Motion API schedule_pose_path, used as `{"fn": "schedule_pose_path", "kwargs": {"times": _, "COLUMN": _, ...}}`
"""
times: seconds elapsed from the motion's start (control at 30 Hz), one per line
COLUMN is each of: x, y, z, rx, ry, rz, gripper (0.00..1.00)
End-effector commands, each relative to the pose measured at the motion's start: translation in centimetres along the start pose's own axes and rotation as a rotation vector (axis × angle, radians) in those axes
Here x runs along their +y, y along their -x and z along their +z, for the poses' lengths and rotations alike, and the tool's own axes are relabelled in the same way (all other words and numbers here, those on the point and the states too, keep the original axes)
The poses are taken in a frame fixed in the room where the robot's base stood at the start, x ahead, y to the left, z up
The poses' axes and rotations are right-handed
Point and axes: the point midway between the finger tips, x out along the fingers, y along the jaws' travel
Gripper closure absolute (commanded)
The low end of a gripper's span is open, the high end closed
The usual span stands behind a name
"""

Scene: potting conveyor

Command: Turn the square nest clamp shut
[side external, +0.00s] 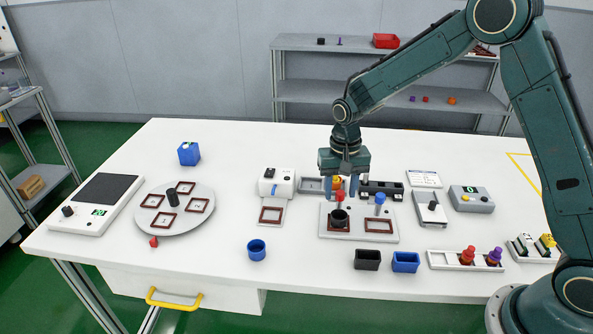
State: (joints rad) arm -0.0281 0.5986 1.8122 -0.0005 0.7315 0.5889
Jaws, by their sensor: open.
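A white fixture plate (360,236) lies on the table below my gripper. It has two dark red square frames; the left one holds a dark round cup (339,217), and the right frame (379,226) looks empty. A red-topped clamp knob (340,196) stands by the left frame and a blue clamp knob (380,198) by the right one. I cannot tell which is the square nest clamp or how far either is turned. My gripper (344,187) points down, open, just above the red knob. Its fingers are small here, and I cannot tell whether they touch it.
Behind the plate stand a label printer (276,183), a grey tray and a black block (382,189). A black bin (367,260) and a blue bin (405,262) sit in front. A round turntable (174,228) is at left.

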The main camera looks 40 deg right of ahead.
Motion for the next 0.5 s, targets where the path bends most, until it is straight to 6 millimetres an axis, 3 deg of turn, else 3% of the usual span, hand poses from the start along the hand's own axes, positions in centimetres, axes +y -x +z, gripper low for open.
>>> {"fn": "schedule_pose_path", "kwargs": {"times": 0.17, "x": 0.00, "y": 0.00, "z": 0.00, "rx": 0.000, "ry": 0.000, "rz": 0.000, "gripper": 0.57}}
{"fn": "schedule_pose_path", "kwargs": {"times": 0.4, "x": -0.01, "y": 0.03, "z": -0.01, "rx": 0.000, "ry": 0.000, "rz": 0.000, "gripper": 1.00}}
{"fn": "schedule_pose_path", "kwargs": {"times": 0.5, "x": -0.01, "y": 0.04, "z": -0.01, "rx": 0.001, "ry": 0.000, "rz": 0.000, "gripper": 1.00}}
